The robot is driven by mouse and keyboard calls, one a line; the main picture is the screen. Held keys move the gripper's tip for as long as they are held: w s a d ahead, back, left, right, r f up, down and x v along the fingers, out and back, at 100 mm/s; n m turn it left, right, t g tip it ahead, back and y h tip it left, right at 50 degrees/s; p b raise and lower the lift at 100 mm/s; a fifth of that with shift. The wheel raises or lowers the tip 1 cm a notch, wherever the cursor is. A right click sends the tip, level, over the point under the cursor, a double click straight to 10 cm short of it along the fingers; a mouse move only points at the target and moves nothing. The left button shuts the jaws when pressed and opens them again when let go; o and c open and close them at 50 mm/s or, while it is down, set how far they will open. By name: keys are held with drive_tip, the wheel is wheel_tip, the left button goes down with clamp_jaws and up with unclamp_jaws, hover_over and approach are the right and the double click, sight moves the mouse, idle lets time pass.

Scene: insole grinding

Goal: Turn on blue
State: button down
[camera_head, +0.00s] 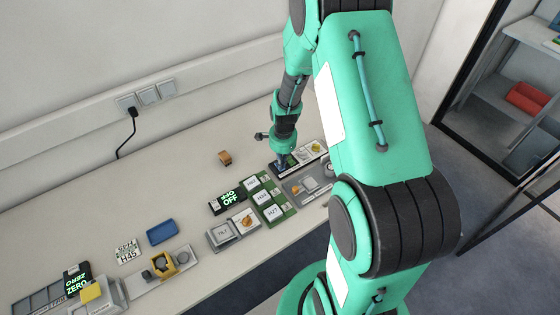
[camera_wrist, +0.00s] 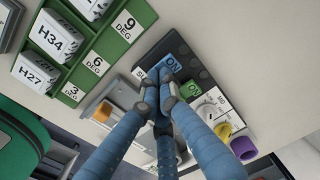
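A dark panel (camera_wrist: 200,75) lies on the worktable and carries a blue plate (camera_wrist: 171,64) with white lettering that looks like "ON". In the head view the panel (camera_head: 277,170) is small and partly behind my arm. My gripper (camera_wrist: 160,82) has its blue-grey fingers drawn together, the tips at the lower edge of the blue plate. I cannot tell whether they touch it. They hide part of the plate and of a white label beside it. No held object shows between the fingertips. In the head view my gripper (camera_head: 284,158) points down at the panel.
Beside the panel are a white dial plate (camera_wrist: 208,108), a yellow piece (camera_wrist: 222,131) and a purple piece (camera_wrist: 243,148). A green rack (camera_wrist: 85,45) with labelled blocks is on the other side. A blue tray (camera_head: 161,231) and a yellow-topped fixture (camera_head: 183,258) stand further left on the table.

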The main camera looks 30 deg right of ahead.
drive_tip(key=shift+f, duration=0.1)
idle(0.3)
drive_tip(key=shift+r+p, duration=0.3)
drive_tip(key=shift+r, duration=0.05)
wheel_tip(320, 180, up, 13)
drive_tip(key=p, duration=0.3)
drive_tip(key=shift+s+r+p, duration=0.2)
drive_tip(key=shift+s+p, duration=0.1)
drive_tip(key=shift+s+t+b, duration=0.25)
drive_tip(key=shift+t+b, duration=0.15)
drive_tip(key=shift+b, duration=1.2)
drive_tip(key=shift+s+r+t+b, duration=0.2)
drive_tip(key=shift+t+b, duration=0.1)
drive_tip(key=shift+b, duration=0.55)
drive_tip(key=shift+f, duration=0.1)
drive_tip(key=f+b, duration=0.1)
drive_tip(key=f, duration=0.3)
drive_tip(key=w+f+b, duration=0.1)
drive_tip(key=f, duration=0.4)
drive_tip(key=w+f+b, duration=0.1)
drive_tip(key=f, duration=0.3)
drive_tip(key=shift+w+f, duration=0.25)
drive_tip(key=shift+f, duration=0.05)
drive_tip(key=shift+w+a+p, duration=0.1)
drive_tip(key=shift+w+p, duration=0.1)
drive_tip(key=shift+p, duration=0.5)
